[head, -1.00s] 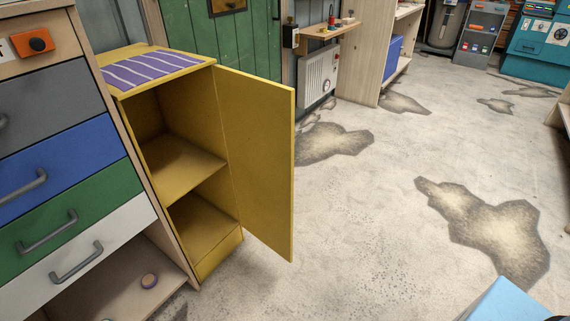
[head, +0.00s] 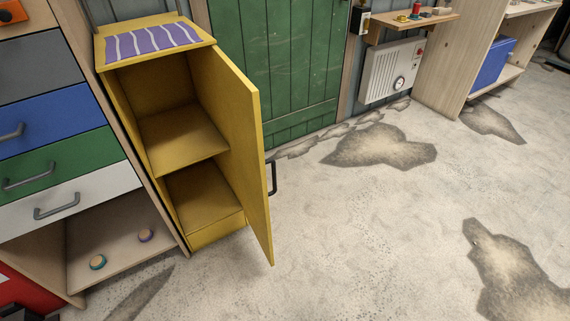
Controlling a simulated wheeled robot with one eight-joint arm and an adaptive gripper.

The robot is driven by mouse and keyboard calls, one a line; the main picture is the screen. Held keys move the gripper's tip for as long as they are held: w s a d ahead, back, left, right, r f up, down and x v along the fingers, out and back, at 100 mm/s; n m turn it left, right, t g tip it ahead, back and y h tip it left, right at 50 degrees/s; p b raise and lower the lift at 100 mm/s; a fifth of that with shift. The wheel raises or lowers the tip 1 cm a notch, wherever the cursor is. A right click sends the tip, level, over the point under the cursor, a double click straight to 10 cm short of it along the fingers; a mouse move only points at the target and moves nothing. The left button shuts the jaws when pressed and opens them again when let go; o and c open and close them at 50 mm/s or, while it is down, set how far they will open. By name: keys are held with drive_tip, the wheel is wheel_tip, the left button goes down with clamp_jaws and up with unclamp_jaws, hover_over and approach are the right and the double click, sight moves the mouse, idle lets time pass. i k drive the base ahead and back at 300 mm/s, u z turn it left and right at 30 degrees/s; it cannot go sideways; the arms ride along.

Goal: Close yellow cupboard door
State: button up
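The yellow cupboard (head: 112,58) stands left of centre in the head view, with a purple striped cloth (head: 152,40) on its top. Its yellow door (head: 230,140) is hinged on the right side and stands wide open, swung out toward me. Inside are an upper and a lower compartment, and both look empty. A dark handle (head: 272,177) shows past the door's outer edge, on its far face. My gripper is not clearly in view, so its distance from the door cannot be told.
A drawer unit (head: 60,165) with grey, blue, green and white drawers stands close on the cupboard's left. A green door (head: 275,70) and a white heater (head: 392,72) are behind. The stained concrete floor (head: 370,220) on the right is clear.

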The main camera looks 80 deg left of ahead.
sight(240, 99)
drive_tip(key=i, duration=1.25)
drive_tip(key=u, duration=4.25)
drive_tip(key=i, duration=1)
drive_tip(key=z, duration=0.05)
